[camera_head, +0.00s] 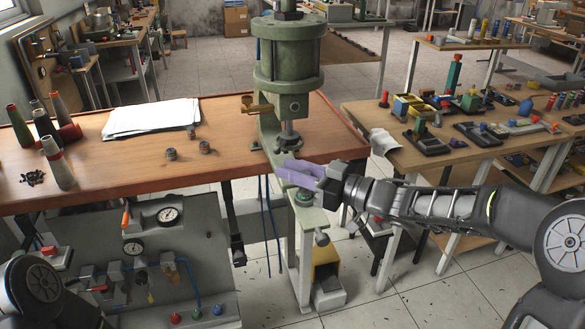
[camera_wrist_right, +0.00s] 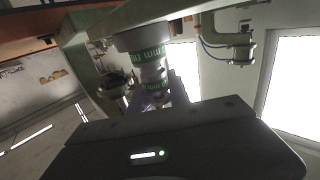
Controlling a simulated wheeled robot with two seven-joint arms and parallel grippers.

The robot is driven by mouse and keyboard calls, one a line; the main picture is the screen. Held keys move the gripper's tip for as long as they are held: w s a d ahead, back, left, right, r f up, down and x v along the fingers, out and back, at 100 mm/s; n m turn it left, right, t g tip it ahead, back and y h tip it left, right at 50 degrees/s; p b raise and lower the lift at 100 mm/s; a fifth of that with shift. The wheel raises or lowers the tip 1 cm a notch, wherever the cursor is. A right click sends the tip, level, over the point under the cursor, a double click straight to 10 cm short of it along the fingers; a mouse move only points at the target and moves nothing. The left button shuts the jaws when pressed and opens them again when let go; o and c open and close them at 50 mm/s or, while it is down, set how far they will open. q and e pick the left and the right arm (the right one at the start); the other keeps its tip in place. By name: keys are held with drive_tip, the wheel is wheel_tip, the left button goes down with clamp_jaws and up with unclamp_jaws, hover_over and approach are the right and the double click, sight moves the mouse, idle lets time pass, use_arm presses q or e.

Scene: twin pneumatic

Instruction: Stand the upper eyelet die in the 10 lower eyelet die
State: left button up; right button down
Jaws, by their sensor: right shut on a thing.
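My right gripper (camera_head: 300,174) reaches in from the right at the front of the green press (camera_head: 288,62), with its pale purple fingers below the press ram. It is shut on a metal die with a green lettered band (camera_wrist_right: 155,86), seen between the fingers in the wrist view. In that view a wider light piece with a green band (camera_wrist_right: 146,54) is in line with the held die and very close; I cannot tell whether they touch. In the head view a green-ringed piece (camera_head: 303,198) shows just under the fingers. The held die is hidden there. My left gripper is out of view.
Two small dark cylinders, one at the left (camera_head: 170,154) and one at the right (camera_head: 205,147), stand on the wooden table (camera_head: 240,125). White papers (camera_head: 150,118), thread cones (camera_head: 55,160) and dark bits (camera_head: 32,177) lie further left. A cluttered bench (camera_head: 420,155) stands right.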

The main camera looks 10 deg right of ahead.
drive_tip(key=shift+f, duration=0.25)
drive_tip(key=c, duration=1.1)
unclamp_jaws()
drive_tip(key=shift+c, duration=0.2)
drive_tip(key=v, duration=0.8)
